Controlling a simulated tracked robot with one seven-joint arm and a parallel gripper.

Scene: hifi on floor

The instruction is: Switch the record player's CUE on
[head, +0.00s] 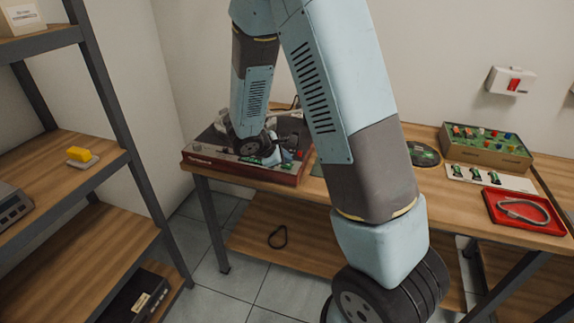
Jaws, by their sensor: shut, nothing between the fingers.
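On the table to the right are a black disc (423,154), a box of coloured pegs (484,148), a white card (490,178) and a red tray (497,211) holding a grey loop. A red wall switch (514,84) is above. A metal-framed shelf (112,158) stands at left.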

